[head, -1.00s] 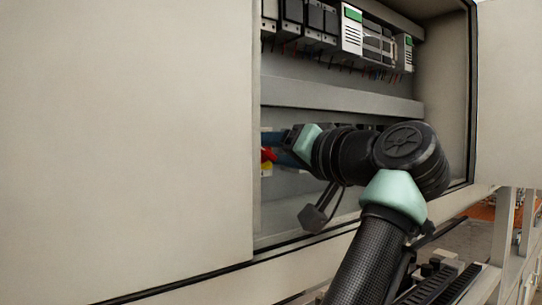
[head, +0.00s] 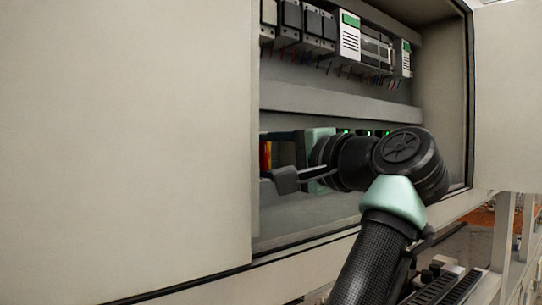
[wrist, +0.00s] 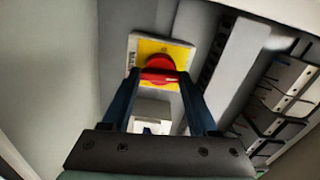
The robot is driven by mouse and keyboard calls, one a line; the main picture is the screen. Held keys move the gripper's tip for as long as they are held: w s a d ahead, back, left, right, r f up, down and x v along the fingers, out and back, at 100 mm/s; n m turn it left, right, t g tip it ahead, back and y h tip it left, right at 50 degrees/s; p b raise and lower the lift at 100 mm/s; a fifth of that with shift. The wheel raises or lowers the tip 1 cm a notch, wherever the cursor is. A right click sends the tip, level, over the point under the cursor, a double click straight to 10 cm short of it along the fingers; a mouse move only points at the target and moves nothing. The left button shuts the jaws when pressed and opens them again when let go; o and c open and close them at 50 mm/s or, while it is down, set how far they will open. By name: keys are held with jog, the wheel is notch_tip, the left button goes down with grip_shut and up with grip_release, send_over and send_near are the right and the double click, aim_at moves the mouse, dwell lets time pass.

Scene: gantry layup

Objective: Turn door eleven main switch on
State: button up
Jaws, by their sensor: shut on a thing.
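The plate appears tilted in the wrist view. In the head view my gripper (head: 283,148) reaches into the cabinet at the left edge of the opening. Only a narrow strip of red and yellow of the switch (head: 266,157) shows there; the rest is hidden.
The open cabinet (head: 360,97) has a row of black and white modules (head: 348,35) with wires above my arm. Modules with green lights (head: 362,132) sit behind my wrist. A large beige panel (head: 125,130) covers the left; an open door (head: 510,95) stands right.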

jog(key=shift+m, duration=0.7)
jog(key=o, duration=1.4)
jog(key=b+v, duration=0.7)
jog(key=v, duration=0.6)
